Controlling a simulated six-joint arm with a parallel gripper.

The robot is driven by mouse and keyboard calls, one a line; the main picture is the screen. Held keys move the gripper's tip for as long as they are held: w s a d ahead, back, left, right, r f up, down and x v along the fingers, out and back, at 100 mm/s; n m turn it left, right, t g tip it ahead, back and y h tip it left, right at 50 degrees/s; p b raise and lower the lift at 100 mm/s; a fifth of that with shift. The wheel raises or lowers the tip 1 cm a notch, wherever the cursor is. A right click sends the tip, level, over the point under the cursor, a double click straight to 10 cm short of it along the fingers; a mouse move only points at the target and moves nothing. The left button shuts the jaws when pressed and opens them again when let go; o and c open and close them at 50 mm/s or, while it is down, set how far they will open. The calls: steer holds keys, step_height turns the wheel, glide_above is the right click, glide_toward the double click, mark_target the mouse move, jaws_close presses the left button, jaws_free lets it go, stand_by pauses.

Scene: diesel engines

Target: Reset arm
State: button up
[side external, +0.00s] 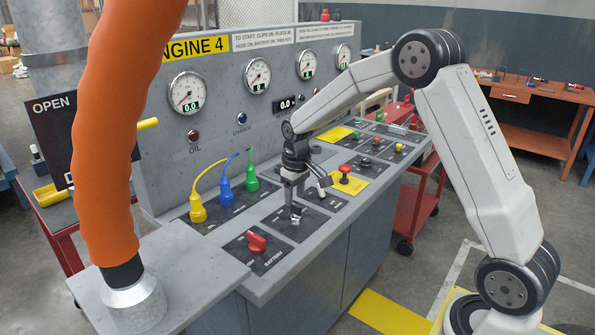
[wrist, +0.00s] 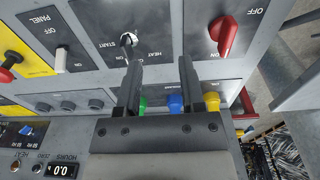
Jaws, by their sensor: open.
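My gripper (side external: 294,205) points down over the control desk of the Engine 4 console, close above the start/heat plate (side external: 275,221). In the wrist view my gripper (wrist: 158,72) is open, its two dark fingers apart with nothing between them. A metal key switch (wrist: 128,40) on the start/heat plate shows just beyond the left fingertip; I cannot tell whether they touch. The red battery knob (side external: 256,242) is on the plate nearer the camera, and it also shows at the wrist view's upper right (wrist: 223,36).
A white toggle (side external: 323,187) and a red mushroom button (side external: 345,170) are farther along the desk. Yellow, blue and green plugs (side external: 198,207) with cables stand behind. The gauge panel (side external: 225,100) rises at the back. An orange hose (side external: 108,150) stands at the left.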

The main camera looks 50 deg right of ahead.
steer(key=s+a, duration=0.3)
steer(key=s, duration=0.3)
steer(key=s+a+t, duration=0.1)
steer(key=s+a, duration=0.3)
steer(key=s, duration=0.3)
steer(key=s+a+f, duration=0.1)
steer(key=s+a, duration=0.2)
steer(key=s, duration=0.4)
steer(key=shift+a+t, duration=0.4)
